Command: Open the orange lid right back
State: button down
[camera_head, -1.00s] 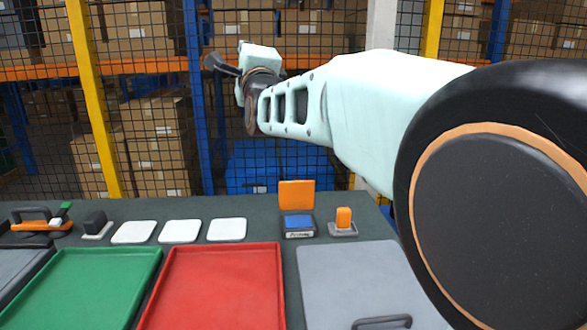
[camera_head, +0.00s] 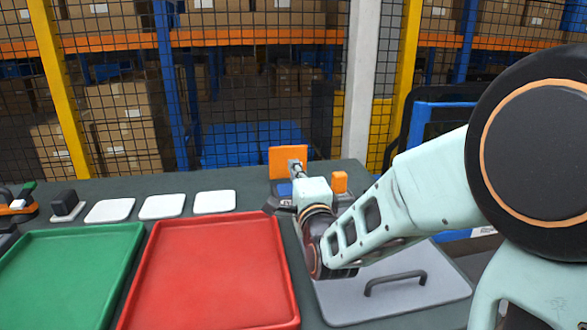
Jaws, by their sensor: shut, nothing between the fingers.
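The orange lid (camera_head: 276,160) stands raised, roughly upright, at the back of its small box at the table's far side. Part of the box's blue inside (camera_head: 283,190) shows below the lid; my arm hides the rest. My gripper (camera_head: 296,165) is shut and empty, its tips in front of the lid's middle. I cannot tell whether they touch it. My wrist covers the box's front and right side.
An orange block (camera_head: 339,182) stands just right of the box. A grey panel with a dark handle (camera_head: 395,280) lies under my forearm. Red (camera_head: 210,275) and green (camera_head: 70,275) trays and white pads (camera_head: 214,202) lie to the left. A mesh fence stands behind the table.

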aim_at(289, 154)
jog(key=shift+h, duration=0.4)
jog(key=s+f, duration=0.1)
jog(key=f, duration=0.1)
jog(key=s+d+f, duration=0.1)
jog(key=f, duration=0.1)
jog(key=shift+s+d+b, duration=0.2)
jog(key=shift+b, duration=0.2)
jog(key=w+b, duration=0.1)
jog(key=w, duration=0.3)
jog(key=w+a+b, duration=0.1)
jog(key=w, duration=0.4)
jog(key=w+a+r+b, duration=0.1)
jog(key=w, duration=0.3)
jog(key=shift+w+a, duration=0.25)
jog(key=shift+w, duration=0.1)
jog(key=shift+w+r+p, duration=0.15)
jog(key=shift+r+p, duration=0.25)
jog(key=shift+p, duration=0.6)
jog(key=shift+w+a+r+g+p, duration=0.1)
jog(key=shift+w+g+p, duration=0.15)
jog(key=shift+g+p, duration=0.45)
jog(key=shift+w+a+f, duration=0.1)
jog(key=shift+w+f, duration=0.1)
jog(key=shift+w, duration=0.35)
jog(key=shift+r, duration=0.1)
